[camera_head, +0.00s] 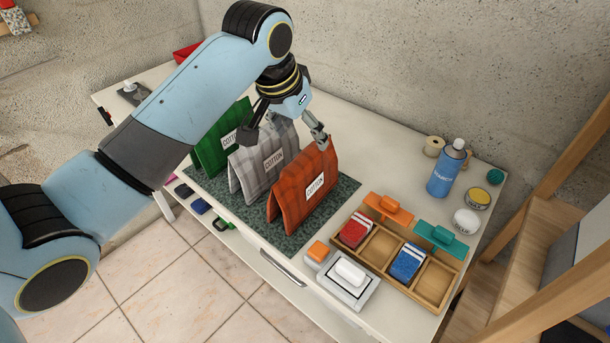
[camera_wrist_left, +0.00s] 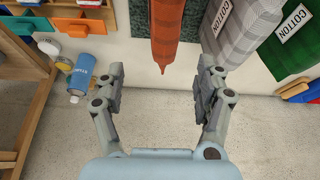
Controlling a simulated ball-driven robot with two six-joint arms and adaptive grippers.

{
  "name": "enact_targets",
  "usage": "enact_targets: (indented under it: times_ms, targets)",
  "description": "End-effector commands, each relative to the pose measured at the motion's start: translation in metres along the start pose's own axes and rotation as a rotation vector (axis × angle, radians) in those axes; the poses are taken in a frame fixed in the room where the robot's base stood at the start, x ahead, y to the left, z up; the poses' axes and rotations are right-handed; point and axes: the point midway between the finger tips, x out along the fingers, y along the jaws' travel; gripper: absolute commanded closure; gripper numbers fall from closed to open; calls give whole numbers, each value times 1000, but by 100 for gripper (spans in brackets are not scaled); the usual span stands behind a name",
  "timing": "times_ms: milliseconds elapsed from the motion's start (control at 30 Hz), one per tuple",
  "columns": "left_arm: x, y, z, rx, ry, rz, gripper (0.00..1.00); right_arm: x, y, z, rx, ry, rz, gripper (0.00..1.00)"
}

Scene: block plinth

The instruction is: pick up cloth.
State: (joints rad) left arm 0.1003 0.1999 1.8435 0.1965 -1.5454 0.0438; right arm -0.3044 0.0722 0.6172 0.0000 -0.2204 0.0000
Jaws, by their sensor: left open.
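Three folded cloths with white COTTON labels stand like tents on a dark green speckled mat (camera_head: 349,191). They are an orange cloth (camera_head: 293,202), a grey cloth (camera_head: 249,176) and a green cloth (camera_head: 209,154). My left gripper (camera_head: 286,139) is open above the grey and orange cloths. In the left wrist view, the orange cloth (camera_wrist_left: 167,30) shows end-on, ahead of and between the spread fingers (camera_wrist_left: 161,76), with nothing held. The grey cloth (camera_wrist_left: 231,32) and green cloth (camera_wrist_left: 292,45) are to its right there. My right gripper is out of view.
Right of the mat are a wooden divided tray (camera_head: 428,288) with red and blue packs, orange and teal handled blocks, and a white block on a grey base (camera_head: 347,277). A blue spray can (camera_head: 446,170) and small tins stand behind. A concrete wall rises behind the table.

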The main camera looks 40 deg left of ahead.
Motion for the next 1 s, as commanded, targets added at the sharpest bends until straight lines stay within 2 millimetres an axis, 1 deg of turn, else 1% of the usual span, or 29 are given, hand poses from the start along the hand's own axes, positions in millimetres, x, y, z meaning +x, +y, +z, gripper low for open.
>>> enact_targets:
  times_ms: [33, 133, 200, 367, 500, 633, 767, 1000]
  targets:
    - [10, 0, 2, -1, -5, 0, 29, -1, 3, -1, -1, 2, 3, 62]
    - [26, 0, 2, 0, -4, 1, 29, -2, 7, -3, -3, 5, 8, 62]
    - [34, 0, 2, 0, -3, 1, 29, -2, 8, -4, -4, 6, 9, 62]
    - [45, -2, 5, 0, -3, 0, 29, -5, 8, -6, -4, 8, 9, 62]
    - [66, -7, 14, 1, -5, 0, 29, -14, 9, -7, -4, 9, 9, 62]
    - [83, -7, 14, 0, -2, 0, 29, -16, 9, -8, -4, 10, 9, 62]
    - [90, -7, 14, 1, 0, -1, 29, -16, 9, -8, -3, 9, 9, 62]
    - [90, -7, 14, 2, 0, -1, 29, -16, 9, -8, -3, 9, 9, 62]
